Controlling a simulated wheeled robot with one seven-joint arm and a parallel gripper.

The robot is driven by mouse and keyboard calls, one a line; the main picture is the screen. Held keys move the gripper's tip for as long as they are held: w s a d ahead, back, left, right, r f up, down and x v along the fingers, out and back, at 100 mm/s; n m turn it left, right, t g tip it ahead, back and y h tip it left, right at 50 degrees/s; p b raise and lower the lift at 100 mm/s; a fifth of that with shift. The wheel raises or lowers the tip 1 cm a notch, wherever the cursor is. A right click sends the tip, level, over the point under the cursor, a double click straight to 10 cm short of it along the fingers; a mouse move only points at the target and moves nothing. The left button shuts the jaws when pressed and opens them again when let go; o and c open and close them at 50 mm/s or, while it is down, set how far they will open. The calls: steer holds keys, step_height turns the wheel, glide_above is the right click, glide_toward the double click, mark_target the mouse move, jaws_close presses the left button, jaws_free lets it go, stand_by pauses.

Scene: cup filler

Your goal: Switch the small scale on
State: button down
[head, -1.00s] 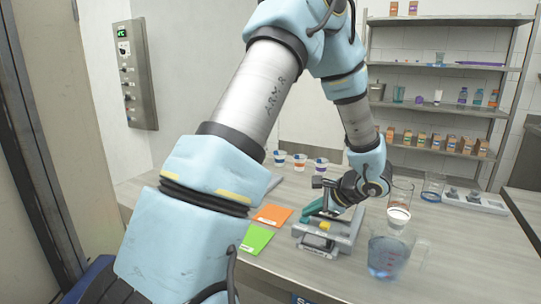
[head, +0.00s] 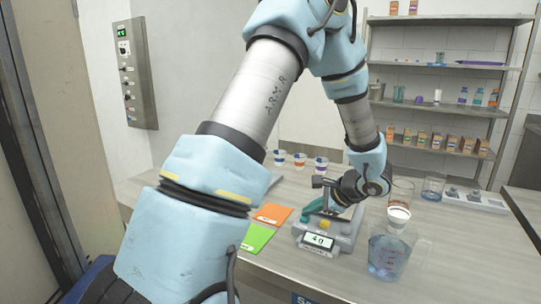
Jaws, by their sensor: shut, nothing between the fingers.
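The small scale (head: 346,241) stands on the bench, right of the coloured cards. Its front display (head: 319,240) is lit pale and seems to read "4 g". A yellow part (head: 324,224) sits on or near the scale behind the display. My gripper (head: 307,214), with teal fingers, is shut and empty. It points down and left over the back left of the scale. I cannot tell whether the fingertips touch the scale, and no power button can be made out.
A jug of blue liquid (head: 386,256) and a glass (head: 398,215) stand close at the right. Orange (head: 272,213) and green (head: 256,237) cards lie left. Small cups (head: 299,160) stand behind. A shelf rack (head: 445,66) is at the back.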

mark_target(309, 219)
steer(key=shift+r, duration=0.6)
step_height(309, 219, up, 6)
steer(key=p, duration=0.3)
steer(key=shift+p, duration=0.35)
steer(key=s+a+r+n+g+h, duration=0.2)
steer(key=s+a+n+g+h, duration=0.3)
steer(key=s+a+n, duration=0.8)
steer(key=a+n+h, duration=0.1)
steer(key=a+n, duration=0.3)
steer(key=shift+a, duration=0.2)
